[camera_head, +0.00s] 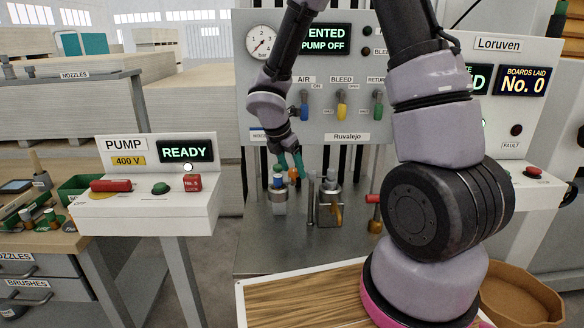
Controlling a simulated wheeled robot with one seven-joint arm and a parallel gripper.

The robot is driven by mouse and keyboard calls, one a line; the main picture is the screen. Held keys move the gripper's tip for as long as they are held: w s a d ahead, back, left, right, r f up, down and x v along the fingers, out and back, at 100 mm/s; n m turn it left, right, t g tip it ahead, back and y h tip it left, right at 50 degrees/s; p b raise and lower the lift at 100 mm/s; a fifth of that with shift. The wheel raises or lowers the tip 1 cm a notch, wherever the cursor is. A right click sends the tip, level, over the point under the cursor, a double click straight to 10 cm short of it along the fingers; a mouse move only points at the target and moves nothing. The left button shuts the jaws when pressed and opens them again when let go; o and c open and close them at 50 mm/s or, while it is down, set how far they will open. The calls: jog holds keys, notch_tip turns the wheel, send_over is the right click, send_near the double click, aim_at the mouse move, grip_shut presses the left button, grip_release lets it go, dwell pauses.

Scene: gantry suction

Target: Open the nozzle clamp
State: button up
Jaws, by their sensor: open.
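My gripper (291,165), with teal fingers, hangs open in front of the grey panel, over the metal shelf (262,238). Just below it stands a metal cylinder (279,202) with a blue top, and a small orange part shows close to the fingers. To the right is a metal fitting (330,190) with an orange lever (337,214) pointing down. A red handle (373,198) sits further right, partly behind my arm. Which of these is the nozzle clamp I cannot tell. A partly hidden label beginning "NOZZLE" is behind my wrist. Whether the fingers touch anything is unclear.
The panel carries a gauge (261,42), a "PUMP OFF" display (325,39) and blue (304,105), yellow (341,107) and green (378,107) levers. A pump box (148,210) reading "READY" stands left. A wood-grain board (300,297) lies in front; my arm covers the right middle.

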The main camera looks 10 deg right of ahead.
jog(key=shift+c, duration=0.2)
grip_shut()
jog(key=shift+m, duration=0.3)
jog(key=m+g, duration=0.1)
jog(key=m, duration=0.2)
jog(key=shift+w+m+h, duration=0.15)
jog(key=shift+m+h, duration=0.25)
jog(key=m+g, duration=0.2)
jog(key=m, duration=0.1)
jog(key=shift+w+m, duration=0.1)
jog(key=shift+m, duration=0.2)
jog(key=m+g, duration=0.1)
jog(key=m, duration=0.2)
jog(key=shift+w+m, duration=0.1)
jog(key=shift+m, duration=0.2)
jog(key=shift+m+g+y, duration=0.7)
jog(key=shift+m+g, duration=0.1)
jog(key=shift+m, duration=1.3)
